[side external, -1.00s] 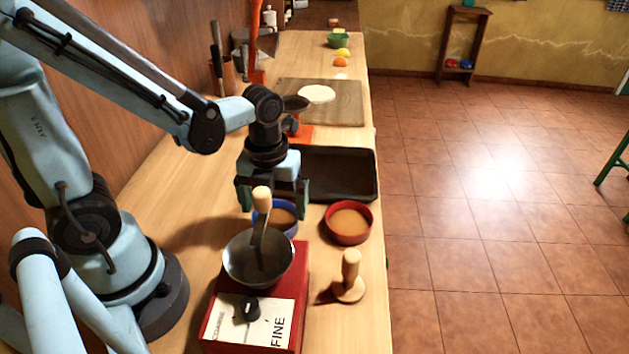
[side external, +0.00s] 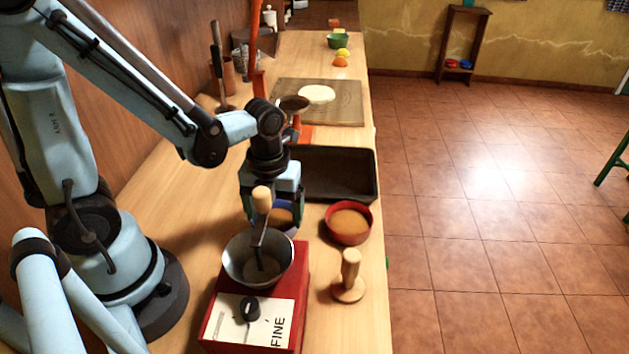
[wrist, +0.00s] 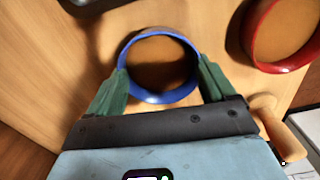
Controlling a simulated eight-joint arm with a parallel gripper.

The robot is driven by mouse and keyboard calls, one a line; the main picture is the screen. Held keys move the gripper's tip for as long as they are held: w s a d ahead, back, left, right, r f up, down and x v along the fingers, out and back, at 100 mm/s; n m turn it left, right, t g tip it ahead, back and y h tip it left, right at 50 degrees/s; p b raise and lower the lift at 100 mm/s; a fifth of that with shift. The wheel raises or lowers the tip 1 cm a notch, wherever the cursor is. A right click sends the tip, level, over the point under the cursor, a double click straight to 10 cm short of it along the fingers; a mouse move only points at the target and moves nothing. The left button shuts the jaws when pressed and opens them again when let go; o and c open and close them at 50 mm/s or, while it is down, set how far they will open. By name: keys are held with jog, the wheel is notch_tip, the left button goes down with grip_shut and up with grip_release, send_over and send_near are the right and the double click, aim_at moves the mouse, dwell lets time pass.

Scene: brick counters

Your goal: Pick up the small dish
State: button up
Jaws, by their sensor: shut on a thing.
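The small blue dish (side external: 290,232) with brown contents stands on the counter, partly hidden behind the grinder's crank and my gripper. In the wrist view the blue dish (wrist: 158,97) sits between my two green fingers, one against each side of its outer wall. My gripper (wrist: 160,78) is shut on the dish. In the side view my gripper (side external: 272,212) is low over the counter, and I cannot tell any gap under the dish. A similar red dish (side external: 348,236) with brown contents stands to the right; it also shows in the wrist view (wrist: 250,45).
A red grinder (side external: 296,262) with a metal bowl (side external: 236,262) and upright crank stands close in front. A wooden tamper (side external: 350,280) is right of it. A dark tray (side external: 340,180) lies behind. A board (side external: 345,108) with dough is farther back. The counter's right edge is near the red dish.

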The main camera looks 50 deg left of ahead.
aim_at(276, 226)
jog(key=shift+r, duration=0.1)
notch_tip(276, 226, up, 9)
jog(key=w+r+n, duration=0.2)
jog(key=w+n, duration=0.4)
jog(key=w, duration=0.3)
jog(key=w+a+f, duration=0.1)
jog(key=a+f, duration=0.1)
jog(key=a, duration=0.1)
jog(key=w+a+f, duration=0.1)
jog(key=a+f, duration=0.1)
jog(key=a, duration=0.2)
jog(key=w+a+f, duration=0.1)
jog(key=a+f, duration=0.1)
jog(key=a, duration=0.1)
jog(key=shift+w+a+f, duration=0.15)
jog(key=shift+a+f, duration=0.1)
jog(key=shift+a, duration=0.1)
jog(key=shift+f, duration=2.05)
jog(key=shift+f, duration=0.15)
jog(key=o, duration=1)
jog(key=shift+c, duration=0.2)
